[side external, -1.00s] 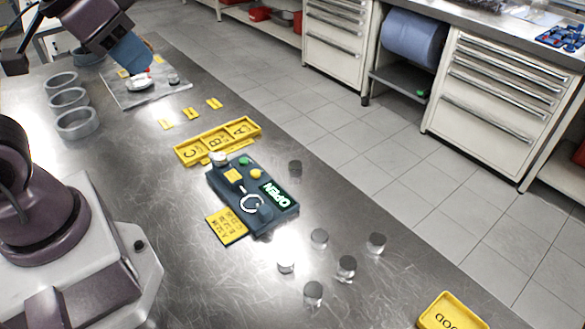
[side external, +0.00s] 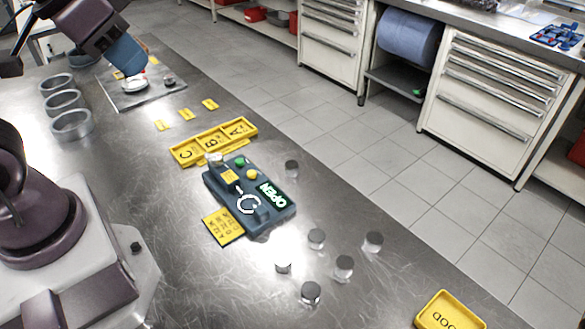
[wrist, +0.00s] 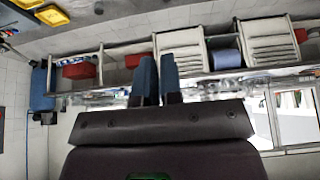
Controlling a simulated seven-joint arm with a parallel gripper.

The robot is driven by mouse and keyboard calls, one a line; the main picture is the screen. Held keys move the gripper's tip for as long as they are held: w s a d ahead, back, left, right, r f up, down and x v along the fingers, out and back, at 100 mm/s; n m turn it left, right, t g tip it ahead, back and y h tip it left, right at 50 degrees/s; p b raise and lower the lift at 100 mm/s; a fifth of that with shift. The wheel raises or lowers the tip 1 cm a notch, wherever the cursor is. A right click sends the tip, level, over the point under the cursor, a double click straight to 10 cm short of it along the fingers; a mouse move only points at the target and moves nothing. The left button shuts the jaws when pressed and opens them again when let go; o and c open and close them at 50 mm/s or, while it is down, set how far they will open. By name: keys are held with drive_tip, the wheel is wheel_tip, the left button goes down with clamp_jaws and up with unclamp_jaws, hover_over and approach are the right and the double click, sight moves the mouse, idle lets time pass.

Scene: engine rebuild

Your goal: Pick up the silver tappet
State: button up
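Several small silver cylinders, which look like tappets, stand on the bench in the side view. One stands apart beside the dark device (side external: 291,168). The others are a loose group, with a middle one (side external: 316,238), a right one (side external: 372,242), a lower one (side external: 310,292) and more between. I cannot tell which one is meant. My gripper (side external: 133,72) is far from them at the upper left, above a grey plate (side external: 118,97). In the wrist view its two blue fingers (wrist: 159,75) are a narrow gap apart, with nothing visible between them.
The dark device (side external: 257,212) shows "OPEN" on its display. A yellow A-B-C tray (side external: 211,152) lies behind it. A white dish (side external: 135,85) and a small dark cylinder (side external: 169,80) sit on the plate. Grey rings (side external: 72,124) stand left. A yellow tray (side external: 447,316) is lower right.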

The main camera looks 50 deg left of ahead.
drive_tip(key=o, duration=1)
drive_tip(key=m+g, duration=0.6)
drive_tip(key=m, duration=0.9)
approach(292, 164)
drive_tip(key=f, duration=1)
drive_tip(key=shift+s, duration=0.2)
